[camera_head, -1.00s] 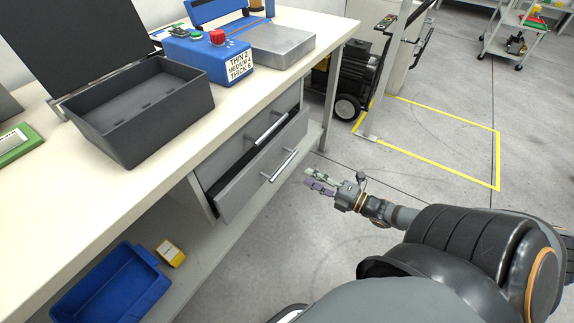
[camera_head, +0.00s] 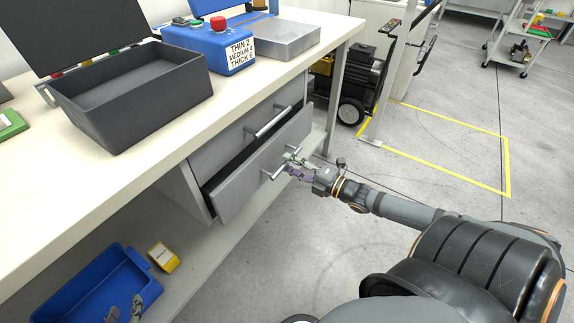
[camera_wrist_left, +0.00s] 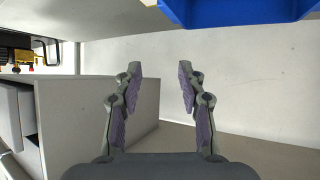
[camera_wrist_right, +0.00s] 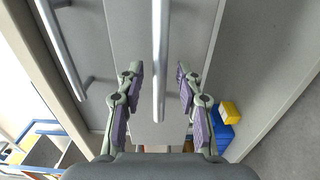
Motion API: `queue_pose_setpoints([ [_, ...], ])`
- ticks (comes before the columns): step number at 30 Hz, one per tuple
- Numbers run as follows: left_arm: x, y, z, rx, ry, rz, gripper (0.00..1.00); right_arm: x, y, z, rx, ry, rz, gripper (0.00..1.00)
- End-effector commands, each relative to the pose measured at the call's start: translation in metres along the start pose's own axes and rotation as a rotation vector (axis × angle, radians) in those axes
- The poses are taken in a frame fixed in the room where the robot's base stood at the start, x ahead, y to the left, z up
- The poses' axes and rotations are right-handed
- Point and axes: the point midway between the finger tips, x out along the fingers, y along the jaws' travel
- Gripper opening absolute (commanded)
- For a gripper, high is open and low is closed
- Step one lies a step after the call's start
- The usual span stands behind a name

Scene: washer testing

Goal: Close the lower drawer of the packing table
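The lower drawer (camera_head: 238,190) of the packing table (camera_head: 150,190) stands partly open, with a dark gap behind its grey front. My right gripper (camera_head: 290,163) is at its handle and hides part of it. In the right wrist view, the lower drawer's handle bar (camera_wrist_right: 160,45) runs between the spread fingers of my right gripper (camera_wrist_right: 159,75). I see no firm grip on the bar. My left gripper (camera_head: 124,310) is low at the picture's bottom left, by the blue bin. The left wrist view shows its fingers (camera_wrist_left: 159,75) open and empty.
The upper drawer (camera_head: 250,130) looks shut. A blue bin (camera_head: 85,280) and a yellow box (camera_head: 163,257) lie on the lower shelf. A grey case (camera_head: 140,95) and a blue button box (camera_head: 210,45) stand on the tabletop.

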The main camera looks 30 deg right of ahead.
Motion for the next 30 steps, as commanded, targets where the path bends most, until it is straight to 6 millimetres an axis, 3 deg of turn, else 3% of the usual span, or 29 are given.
queue_pose_setpoints([
  [8,-0.002,-0.002,-0.071,0.023,0.270,-0.011,0.40,0.007,-0.001,0.000,0.000,0.001,0.001,0.36],
  [18,-0.027,-0.001,-0.151,0.052,0.598,-0.018,0.40,0.015,-0.001,0.000,0.000,0.001,0.001,0.36],
  [24,-0.043,0.001,-0.179,0.062,0.726,-0.018,0.40,0.018,-0.001,0.000,0.000,0.000,0.000,0.36],
  [30,-0.050,0.002,-0.188,0.066,0.766,-0.018,0.40,0.018,0.000,0.000,0.000,0.000,0.000,0.36],
])
